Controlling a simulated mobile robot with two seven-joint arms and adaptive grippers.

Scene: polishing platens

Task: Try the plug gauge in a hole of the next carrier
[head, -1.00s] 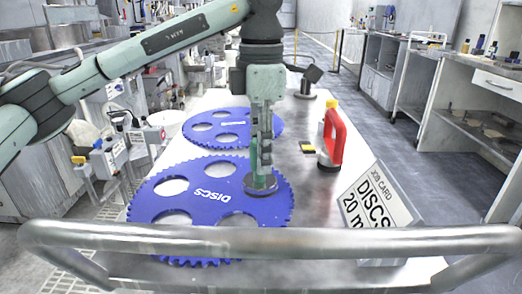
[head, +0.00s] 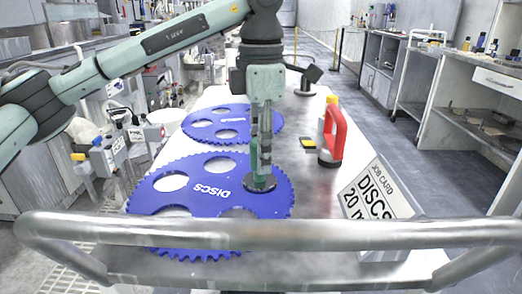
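The near blue toothed carrier (head: 212,190), lettered DISCS, lies flat on the bench with several round holes. A second blue carrier (head: 233,122) lies behind it. My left gripper (head: 261,158) points straight down over the right part of the near carrier. It appears shut on the plug gauge, which has a green handle and a dark round metal end (head: 260,183). That end is at the place of the carrier's right-hand hole and covers it. I cannot tell whether it is in the hole or resting on top. My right gripper is out of view.
A red-handled tool (head: 339,133) with a yellow top stands right of the carriers, beside a small yellow-and-black piece (head: 308,143). A job card (head: 376,200) stands at the front right. A metal rail (head: 270,232) crosses the front. The bench's right middle is clear.

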